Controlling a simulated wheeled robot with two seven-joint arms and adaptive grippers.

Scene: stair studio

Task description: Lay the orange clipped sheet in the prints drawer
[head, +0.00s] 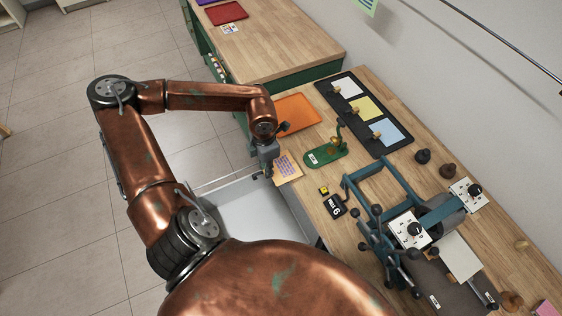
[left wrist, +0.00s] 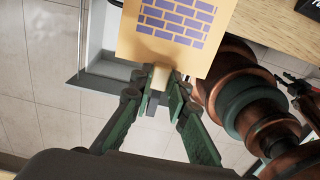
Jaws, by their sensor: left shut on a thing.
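The orange clipped sheet (head: 288,167), pale orange with a purple brick pattern, hangs from my left gripper (head: 267,174) near the far end of the open drawer. In the left wrist view, my left gripper's fingers (left wrist: 160,88) are shut on the small wooden clip at the edge of the sheet (left wrist: 205,50). The open drawer (head: 235,215) is pale grey inside and pulled out from the bench; its visible floor is bare, and my arm hides part of it. I cannot tell whether it is the prints drawer. My right gripper is not in view.
On the bench (head: 330,180) are an orange tray (head: 296,114), a green-based brass tool (head: 326,152), a black "6" tag (head: 334,206), a black tray with colored cards (head: 352,88) and a blue press (head: 385,210). Floor lies open to the left.

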